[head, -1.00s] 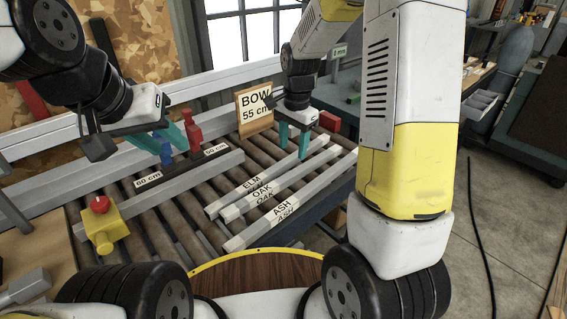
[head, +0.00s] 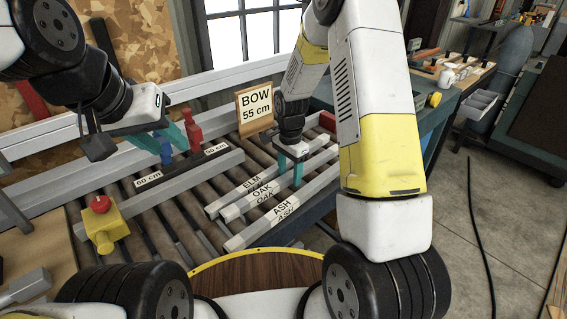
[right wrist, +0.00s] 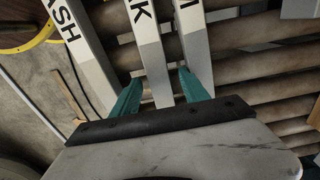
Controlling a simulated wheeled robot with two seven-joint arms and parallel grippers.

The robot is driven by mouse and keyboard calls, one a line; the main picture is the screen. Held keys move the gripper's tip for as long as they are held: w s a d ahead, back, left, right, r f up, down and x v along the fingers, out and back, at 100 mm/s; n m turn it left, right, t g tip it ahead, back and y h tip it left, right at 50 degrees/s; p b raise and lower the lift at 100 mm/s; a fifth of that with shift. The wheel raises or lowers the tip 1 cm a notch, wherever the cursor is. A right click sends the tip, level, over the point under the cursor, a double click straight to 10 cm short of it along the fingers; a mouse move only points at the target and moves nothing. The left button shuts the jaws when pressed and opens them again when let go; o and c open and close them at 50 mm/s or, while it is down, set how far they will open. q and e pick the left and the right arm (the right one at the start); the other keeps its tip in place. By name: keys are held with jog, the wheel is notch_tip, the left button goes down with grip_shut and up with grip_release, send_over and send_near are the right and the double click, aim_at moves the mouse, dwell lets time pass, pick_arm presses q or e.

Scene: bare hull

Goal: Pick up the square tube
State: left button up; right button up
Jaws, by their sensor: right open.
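Three pale square-section bars lie side by side on the rollers in the head view, labelled ELM (head: 222,203), OAK (head: 236,211) and ASH (head: 244,238). A longer grey square bar (head: 145,204) lies behind them to the left. I cannot tell which is meant by the square tube. My right gripper (head: 290,170) is open, pointing down over the labelled bars. In the right wrist view, the OAK bar (right wrist: 151,55) runs between its teal fingers, and the right-hand finger overlaps the ELM bar (right wrist: 194,40); contact is unclear. My left gripper (head: 176,137) hovers near the red and blue clamps; its opening is unclear.
A sign reading BOW 55 cm (head: 255,111) stands behind the bars. A red clamp (head: 193,128) and a blue clamp (head: 166,152) sit by a dark strip with 60 cm and 50 cm labels. A yellow box with a red button (head: 104,225) stands at the left front.

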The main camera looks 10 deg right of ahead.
grip_shut()
jog(key=shift+r, duration=0.1)
dwell(0.3)
